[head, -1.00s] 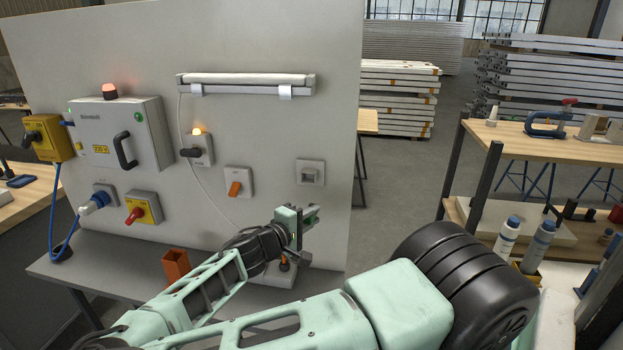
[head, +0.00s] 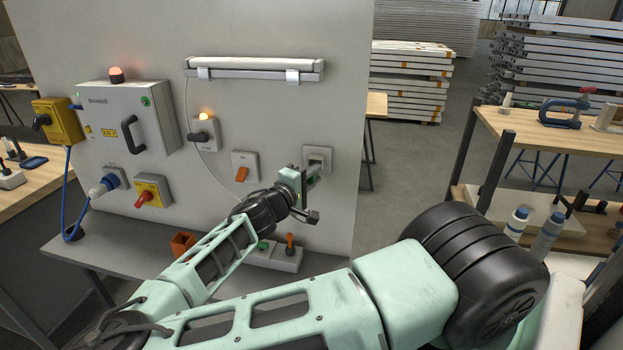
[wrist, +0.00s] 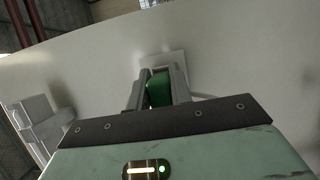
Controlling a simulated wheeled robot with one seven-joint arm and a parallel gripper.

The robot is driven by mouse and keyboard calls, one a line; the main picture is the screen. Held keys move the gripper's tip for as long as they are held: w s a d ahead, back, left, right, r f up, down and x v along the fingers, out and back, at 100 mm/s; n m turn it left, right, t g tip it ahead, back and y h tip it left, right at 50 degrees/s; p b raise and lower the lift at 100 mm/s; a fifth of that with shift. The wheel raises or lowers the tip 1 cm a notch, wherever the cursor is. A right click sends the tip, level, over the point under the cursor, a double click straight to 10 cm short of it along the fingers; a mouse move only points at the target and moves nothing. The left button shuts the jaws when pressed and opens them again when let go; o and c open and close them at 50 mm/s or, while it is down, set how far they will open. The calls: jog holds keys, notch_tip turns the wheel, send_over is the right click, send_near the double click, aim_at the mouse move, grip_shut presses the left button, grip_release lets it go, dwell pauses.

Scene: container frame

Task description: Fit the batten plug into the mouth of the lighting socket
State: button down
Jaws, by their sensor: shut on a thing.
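The lighting socket (head: 317,153) is a pale square plate on the grey panel, below the right end of the batten lamp (head: 255,68). My gripper (head: 311,174) is at the plate's lower edge in the head view and covers part of it. In the wrist view, my gripper (wrist: 160,82) is shut on a green piece, which I take to be the batten plug (wrist: 158,90). The socket plate (wrist: 168,62) is straight beyond the fingertips. The plug's front end and the socket's mouth are hidden, so I cannot tell whether they touch.
An orange switch (head: 244,166) is left of the socket. A thin pale cable (head: 187,120) hangs from the lamp's left end. A ledge (head: 150,240) below carries an orange open box (head: 183,244) and a pale block (head: 284,260) with an orange upright piece. The panel's right edge is near.

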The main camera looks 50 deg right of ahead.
jog(key=shift+w+d, duration=0.25)
jog(key=shift+d, duration=0.05)
dwell(0.6)
jog(key=shift+w+d, duration=0.15)
jog(key=shift+d, duration=0.1)
jog(key=shift+w+d, duration=0.35)
jog(key=shift+d, duration=0.2)
dwell(1.2)
jog(key=c, duration=1.2)
grip_release()
jog(key=shift+o, duration=0.2)
jog(key=s+a+b, duration=0.2)
jog(key=a+b, duration=0.5)
jog(key=a, duration=1)
jog(key=shift+s, duration=0.2)
